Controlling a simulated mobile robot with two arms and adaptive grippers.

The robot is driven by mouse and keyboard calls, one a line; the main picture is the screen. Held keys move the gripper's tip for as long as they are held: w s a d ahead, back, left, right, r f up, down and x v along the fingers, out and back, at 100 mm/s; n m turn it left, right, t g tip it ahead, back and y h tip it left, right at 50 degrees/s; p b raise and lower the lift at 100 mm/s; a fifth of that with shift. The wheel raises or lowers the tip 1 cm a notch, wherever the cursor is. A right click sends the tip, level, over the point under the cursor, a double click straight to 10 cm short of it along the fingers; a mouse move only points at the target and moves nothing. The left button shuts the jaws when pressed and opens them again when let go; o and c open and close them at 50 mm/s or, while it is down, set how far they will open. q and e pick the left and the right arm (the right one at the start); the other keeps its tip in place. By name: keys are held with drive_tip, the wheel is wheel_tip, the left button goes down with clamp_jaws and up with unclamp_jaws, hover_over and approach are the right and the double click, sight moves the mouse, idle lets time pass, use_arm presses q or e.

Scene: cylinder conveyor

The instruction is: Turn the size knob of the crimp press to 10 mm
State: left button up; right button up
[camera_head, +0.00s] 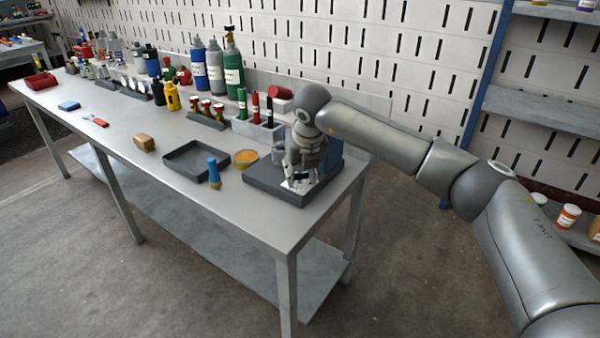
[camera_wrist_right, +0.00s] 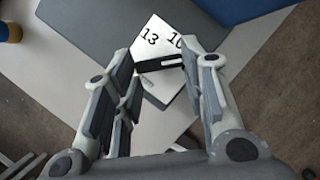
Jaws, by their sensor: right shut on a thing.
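The crimp press stands at the near right end of the bench, with a dark base (camera_head: 264,187) and a blue body (camera_head: 334,154) mostly behind my right arm. My right gripper (camera_head: 298,184) points down over the base. In the right wrist view its two fingers (camera_wrist_right: 160,66) are shut on the black bar-shaped size knob (camera_wrist_right: 158,65). The knob sits on a white dial plate (camera_wrist_right: 162,23) marked 13 at the left and 10 at the right, the latter partly hidden by a finger. I cannot tell which mark the knob points at. My left gripper is not in view.
A black tray (camera_head: 172,165), a blue-handled tool (camera_head: 213,172) and an orange-filled bowl (camera_head: 246,157) stand left of the press. Bottles, including a green cylinder (camera_head: 233,75), line the back. The bench's front edge (camera_head: 200,205) is clear.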

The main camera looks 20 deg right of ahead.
drive_tip(key=shift+d+n+y, duration=0.15)
drive_tip(key=shift+n+y, duration=0.25)
drive_tip(key=shift+n, duration=0.6)
drive_tip(key=n+y+p, duration=0.1)
drive_tip(key=n, duration=0.1)
drive_tip(key=shift+d+r+n, duration=0.1)
drive_tip(key=shift+d+n, duration=0.05)
drive_tip(key=shift+n, duration=0.15)
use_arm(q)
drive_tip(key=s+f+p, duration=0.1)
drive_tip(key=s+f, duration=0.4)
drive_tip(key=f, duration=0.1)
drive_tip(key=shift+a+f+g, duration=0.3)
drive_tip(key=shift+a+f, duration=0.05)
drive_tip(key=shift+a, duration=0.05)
use_arm(e)
drive_tip(key=shift+w+d+n+g+y, duration=0.1)
drive_tip(key=shift+n+g+y, duration=0.25)
drive_tip(key=shift+n, duration=0.6)
drive_tip(key=shift+w+d+n+g+y, duration=0.1)
drive_tip(key=shift+n+g+y, duration=0.2)
drive_tip(key=shift+n, duration=0.65)
drive_tip(key=o, duration=1)
